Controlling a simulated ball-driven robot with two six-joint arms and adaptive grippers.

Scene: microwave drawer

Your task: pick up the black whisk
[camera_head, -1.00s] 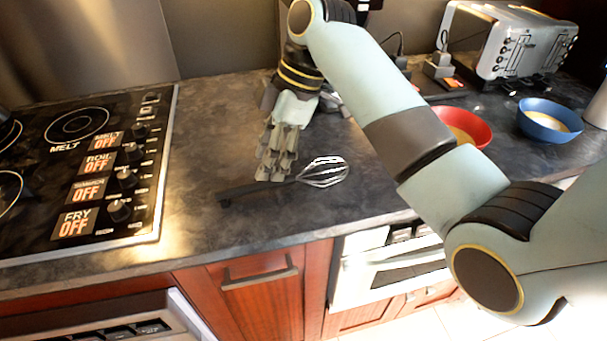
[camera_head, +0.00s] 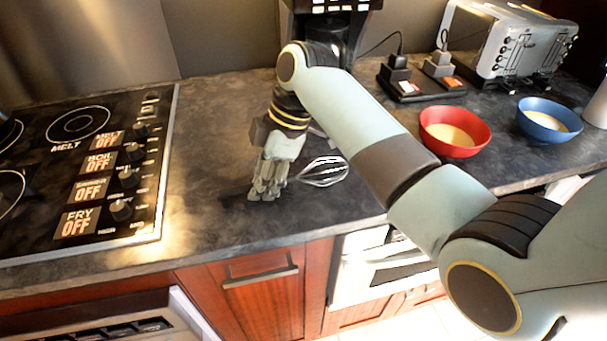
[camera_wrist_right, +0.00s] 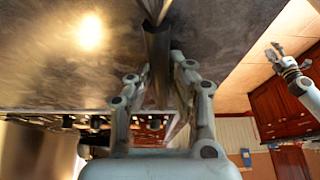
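The black whisk lies on the dark counter in the head view, its wire head (camera_head: 325,172) to the right and its black handle (camera_head: 235,196) to the left. My right gripper (camera_head: 264,194) is down at the handle, fingers pointing at the counter, hiding the handle's middle. In the right wrist view the dark handle (camera_wrist_right: 157,55) runs between the two fingers (camera_wrist_right: 161,72), which lean inward close beside it. Whether they press on it cannot be told. My left gripper (camera_wrist_right: 272,50) shows small at the right of that view, its fingers apart, away from the whisk.
A stovetop (camera_head: 85,150) with knobs lies to the left. A red bowl (camera_head: 454,132), a blue bowl (camera_head: 549,120) and a toaster (camera_head: 508,42) stand to the right. A black appliance (camera_head: 330,25) stands behind my right arm. The counter left of the whisk is clear.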

